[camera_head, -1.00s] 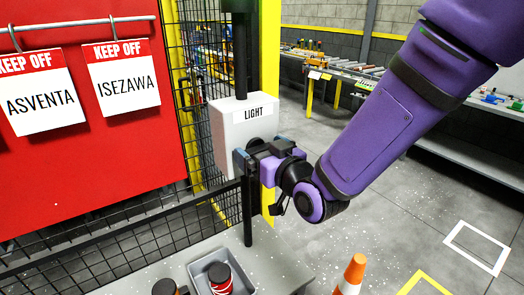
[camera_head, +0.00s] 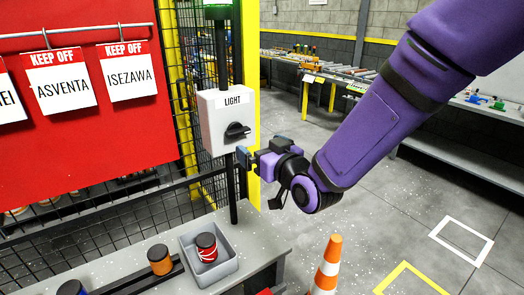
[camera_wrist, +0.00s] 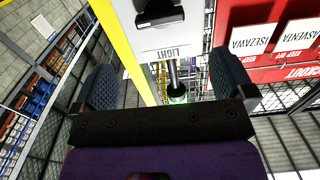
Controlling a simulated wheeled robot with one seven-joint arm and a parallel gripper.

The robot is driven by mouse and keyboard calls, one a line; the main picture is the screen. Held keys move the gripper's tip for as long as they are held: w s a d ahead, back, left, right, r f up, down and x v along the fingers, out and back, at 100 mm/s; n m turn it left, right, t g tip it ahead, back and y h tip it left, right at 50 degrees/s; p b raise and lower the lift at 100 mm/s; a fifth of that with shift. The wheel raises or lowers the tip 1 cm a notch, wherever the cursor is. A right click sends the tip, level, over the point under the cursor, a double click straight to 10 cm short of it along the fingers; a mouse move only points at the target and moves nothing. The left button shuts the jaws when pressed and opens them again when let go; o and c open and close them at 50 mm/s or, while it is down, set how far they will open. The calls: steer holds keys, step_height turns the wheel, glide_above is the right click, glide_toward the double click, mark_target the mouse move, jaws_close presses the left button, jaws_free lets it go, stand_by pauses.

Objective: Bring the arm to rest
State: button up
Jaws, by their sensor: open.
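My purple arm reaches in from the upper right in the head view. My gripper (camera_head: 246,157) is open and empty, just below and to the right of the black knob (camera_head: 237,131) on the white box marked LIGHT (camera_head: 215,112). A gap shows between the fingers and the knob. In the wrist view the two fingers of my gripper (camera_wrist: 165,85) stand wide apart, with the LIGHT box (camera_wrist: 165,38) and its knob (camera_wrist: 160,14) beyond them. A green lamp (camera_head: 217,3) is lit on the post above the box.
A red board (camera_head: 75,120) with KEEP OFF tags hangs at the left. A traffic cone (camera_head: 327,268) stands on the floor. Open floor lies to the right.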

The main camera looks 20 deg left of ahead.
steer(key=shift+d, duration=0.1)
steer(key=d+r+m+h, duration=0.2)
steer(key=d+r+h, duration=0.3)
steer(key=d, duration=0.8)
steer(key=d+r+m+h, duration=0.2)
steer(key=d+r+h, duration=0.25)
steer(key=d, duration=0.95)
steer(key=s+d+r+m+g+h, duration=0.1)
steer(key=s+d+m+g+h, duration=0.3)
steer(key=s+d, duration=1.5)
steer(key=s+m+g, duration=0.1)
steer(key=s+g, duration=0.1)
steer(key=s, duration=0.1)
steer(key=shift+s+r+m, duration=0.35)
steer(key=shift+m, duration=0.05)
steer(key=shift+d, duration=0.1)
